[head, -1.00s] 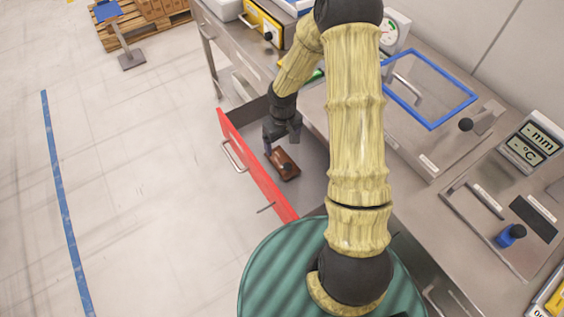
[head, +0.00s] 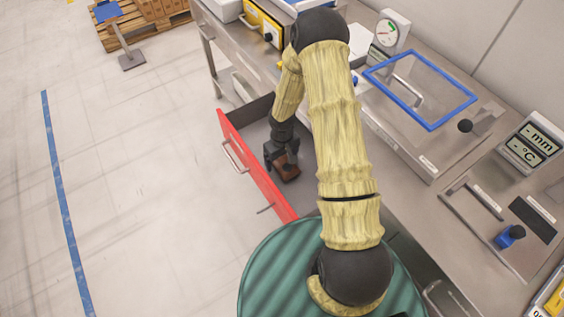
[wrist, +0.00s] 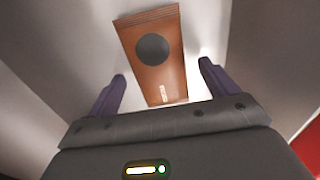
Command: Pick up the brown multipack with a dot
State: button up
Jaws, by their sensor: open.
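The brown multipack (wrist: 172,80) lies on the floor of the open drawer, with a large dark dot on its top face. In the head view the multipack (head: 287,173) is partly covered by my gripper (head: 281,160). In the wrist view my gripper (wrist: 162,88) is open, with one purple finger on each side of the pack's near end. The pack's far part reaches beyond the fingertips. I see space between each finger and the pack, and nothing is held.
The drawer has a red front (head: 256,166) on the left and grey walls around the pack. The steel workbench (head: 400,165) stands to the right, with a blue-framed clear lid (head: 432,127) on it. Open floor lies left of the drawer.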

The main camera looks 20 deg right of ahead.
aim_at(282, 161)
jog(key=shift+f, duration=0.7)
jog(key=c, duration=1.2)
jog(key=shift+o, duration=0.2)
notch_tip(282, 161, up, 10)
